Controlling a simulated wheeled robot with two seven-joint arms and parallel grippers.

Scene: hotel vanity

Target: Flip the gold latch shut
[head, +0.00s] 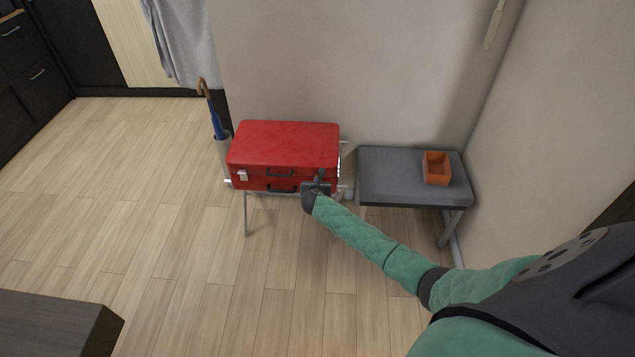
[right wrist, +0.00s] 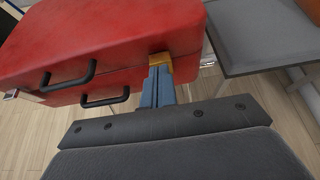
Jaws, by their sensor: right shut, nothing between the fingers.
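A closed red suitcase (head: 285,146) lies on a metal rack; it also fills the upper left of the right wrist view (right wrist: 100,40). The gold latch (right wrist: 160,58) shows at the right end of its front face, partly hidden behind my fingertips. In the head view my gripper hides that latch. A silver latch (head: 243,175) is at the left end of the front. My right gripper (head: 319,176) is shut and empty, its fingertips (right wrist: 158,72) at or just in front of the gold latch; contact is unclear. My left gripper is not in view.
Two black handles (right wrist: 68,76) sit on the suitcase's front. A grey bench (head: 400,180) with an orange tray (head: 436,168) stands to the right. An umbrella (head: 214,118) in a stand is at the left. The floor in front is clear.

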